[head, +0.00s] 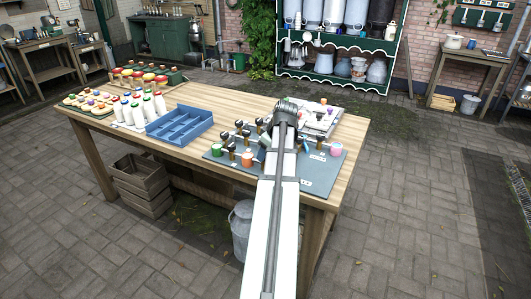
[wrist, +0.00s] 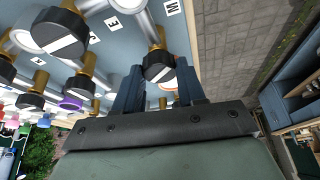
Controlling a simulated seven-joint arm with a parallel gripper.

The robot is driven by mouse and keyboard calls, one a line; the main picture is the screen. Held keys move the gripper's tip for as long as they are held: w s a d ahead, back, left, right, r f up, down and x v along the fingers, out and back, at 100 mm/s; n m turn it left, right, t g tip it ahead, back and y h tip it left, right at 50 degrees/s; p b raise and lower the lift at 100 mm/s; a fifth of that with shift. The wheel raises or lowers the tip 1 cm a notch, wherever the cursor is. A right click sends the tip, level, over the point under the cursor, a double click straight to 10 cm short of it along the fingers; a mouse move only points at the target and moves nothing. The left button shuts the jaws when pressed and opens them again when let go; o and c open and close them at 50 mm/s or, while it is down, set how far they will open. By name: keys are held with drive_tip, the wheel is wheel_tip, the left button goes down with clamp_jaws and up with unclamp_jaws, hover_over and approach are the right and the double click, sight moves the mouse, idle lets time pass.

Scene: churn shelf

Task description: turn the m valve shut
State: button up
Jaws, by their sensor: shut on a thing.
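The m valve's black round knob (wrist: 157,62) with a white stripe shows in the wrist view, on a brass stem joined to a pale pipe. The white M label (wrist: 172,7) is beyond it. My gripper (wrist: 159,75) has one blue-grey finger on each side of the knob and is shut on it. The stripe runs at a slant, partly hidden by the fingers. In the head view my gripper (head: 284,122) is over the grey valve board (head: 322,176), and my arm hides the held knob.
Other black knobs stand close by, one beside the F label (wrist: 112,23).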

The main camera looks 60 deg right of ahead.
drive_tip(key=shift+m, duration=0.3)
drive_tip(key=m+h, duration=0.1)
drive_tip(key=m, duration=0.2)
drive_tip(key=shift+a+g, duration=0.15)
drive_tip(key=shift+g, duration=0.15)
drive_tip(key=shift+w+m+g+h, duration=0.15)
drive_tip(key=shift+m+h, duration=0.25)
drive_tip(key=shift+m, duration=0.55)
drive_tip(key=shift+m+g+h, duration=0.15)
drive_tip(key=shift+m+h, duration=0.25)
drive_tip(key=shift+m, duration=0.55)
drive_tip(key=o, duration=1)
drive_tip(key=shift+o, duration=0.2)
drive_tip(key=v, duration=1.4)
